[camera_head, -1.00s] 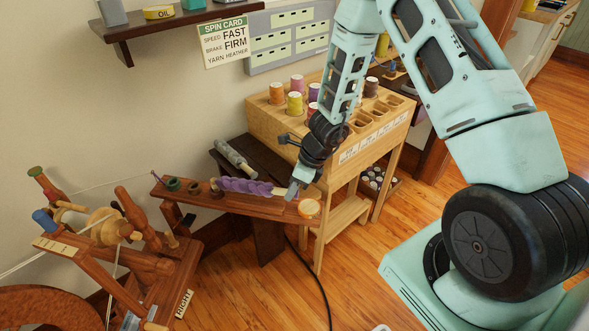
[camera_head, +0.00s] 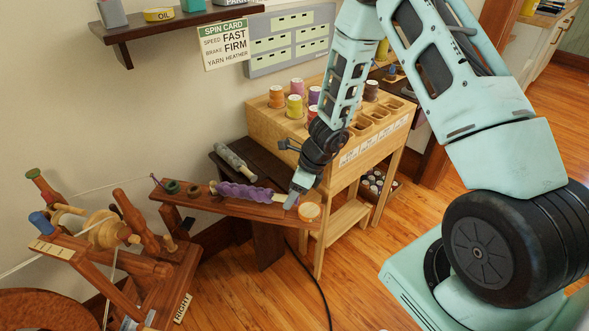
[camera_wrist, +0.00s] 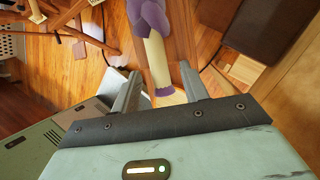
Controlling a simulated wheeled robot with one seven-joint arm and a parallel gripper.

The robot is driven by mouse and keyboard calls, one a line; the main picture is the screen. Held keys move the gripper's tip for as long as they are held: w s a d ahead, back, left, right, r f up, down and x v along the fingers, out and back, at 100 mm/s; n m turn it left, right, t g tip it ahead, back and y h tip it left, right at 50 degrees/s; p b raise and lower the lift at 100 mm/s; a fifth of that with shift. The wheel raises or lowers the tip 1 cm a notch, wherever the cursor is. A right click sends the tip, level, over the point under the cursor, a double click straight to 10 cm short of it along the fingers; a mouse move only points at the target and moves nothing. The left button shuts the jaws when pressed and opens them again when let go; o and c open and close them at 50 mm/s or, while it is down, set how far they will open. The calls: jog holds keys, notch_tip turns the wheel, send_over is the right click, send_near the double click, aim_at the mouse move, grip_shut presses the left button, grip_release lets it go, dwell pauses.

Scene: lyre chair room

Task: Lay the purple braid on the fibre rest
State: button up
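The purple braid (camera_head: 243,193) lies lengthwise along a narrow reddish wooden board (camera_head: 188,200), which may be the fibre rest; no label on it is readable. The braid has pale ends. My gripper (camera_head: 291,200) is low over the board at the braid's right end. In the wrist view, the pale end of the braid (camera_wrist: 157,62), with a purple tip, lies between the two fingers of my gripper (camera_wrist: 157,78). A gap shows on each side of it, so the fingers look open around it. Contact under the braid is hard to see.
The spinning wheel (camera_head: 105,235) is left, and a wooden spool stand (camera_head: 345,155) is behind right. A dark cable runs across the floor.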

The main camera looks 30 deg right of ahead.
jog(key=p+v, duration=0.5)
jog(key=v, duration=1.2)
jog(key=s+a+r+n+g+p, duration=0.1)
jog(key=s+a+r+n, duration=0.3)
jog(key=a+r+n, duration=0.3)
jog(key=s+a+r+n+g+p, duration=0.1)
jog(key=s+a+r+n, duration=0.35)
jog(key=a+n, duration=0.4)
jog(key=s+a+r+n+h, duration=0.2)
jog(key=s+a+r+n, duration=0.1)
jog(key=s+n, duration=0.4)
jog(key=s+a+r+n+h+p, duration=0.1)
jog(key=s+a+r+n+h, duration=0.1)
jog(key=s+n, duration=0.5)
jog(key=a+r+n, duration=0.1)
jog(key=n, duration=0.4)
jog(key=shift+s+a+r+p, duration=0.2)
jog(key=shift+s+r+p, duration=0.1)
jog(key=shift+s+r, duration=0.1)
